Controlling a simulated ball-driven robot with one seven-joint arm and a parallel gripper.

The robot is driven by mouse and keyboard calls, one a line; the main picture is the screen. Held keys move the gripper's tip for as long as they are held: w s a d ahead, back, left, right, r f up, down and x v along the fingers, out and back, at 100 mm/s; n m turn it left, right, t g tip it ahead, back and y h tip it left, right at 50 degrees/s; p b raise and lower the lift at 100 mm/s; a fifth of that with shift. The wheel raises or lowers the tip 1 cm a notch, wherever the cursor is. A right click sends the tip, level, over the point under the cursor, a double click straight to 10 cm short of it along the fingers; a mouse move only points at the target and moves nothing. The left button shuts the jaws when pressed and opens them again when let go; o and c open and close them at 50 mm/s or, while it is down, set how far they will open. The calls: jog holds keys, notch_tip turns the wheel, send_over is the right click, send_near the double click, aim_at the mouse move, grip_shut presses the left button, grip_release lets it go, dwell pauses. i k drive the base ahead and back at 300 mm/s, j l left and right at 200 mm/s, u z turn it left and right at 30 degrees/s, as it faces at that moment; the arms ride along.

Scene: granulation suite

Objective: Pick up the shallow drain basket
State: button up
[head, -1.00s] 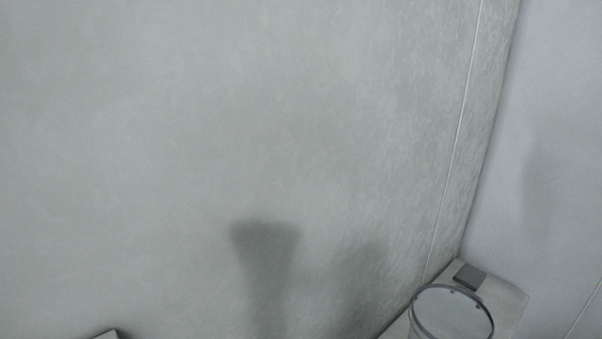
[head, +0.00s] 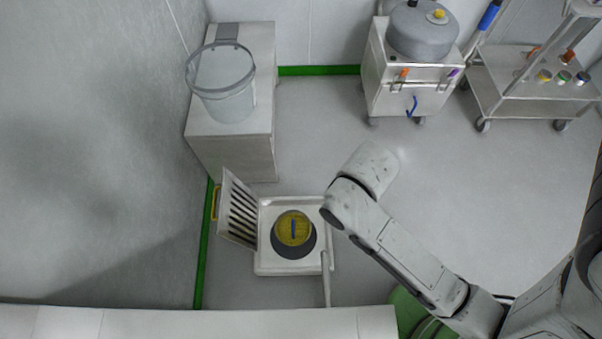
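The shallow drain basket (head: 294,226) looks like a round yellow piece with a blue bar standing across its middle. It sits in the dark round opening of a white square floor drain (head: 265,262). The slatted drain grate (head: 238,213) stands tilted up at the drain's left side, with a yellow handle on its outer edge. My arm reaches in from the lower right, and its bent part is above and to the right of the drain, apart from the basket. No gripper fingers show in the head view.
A clear bucket (head: 223,92) stands on a pale box-like bench (head: 262,150) behind the drain. A wheeled cabinet (head: 388,84) with a grey drum and a trolley (head: 520,84) stand at the back right. A white ledge (head: 200,322) crosses the front. Floor right of the drain is open.

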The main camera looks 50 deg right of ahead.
aim_at(293, 228)
jog(key=k+z, duration=0.2)
jog(key=k, duration=1.8)
jog(key=i+l+z, duration=0.1)
jog(key=i+l, duration=0.15)
jog(key=i, duration=0.8)
jog(key=i+l+z, duration=0.15)
jog(key=i, duration=0.95)
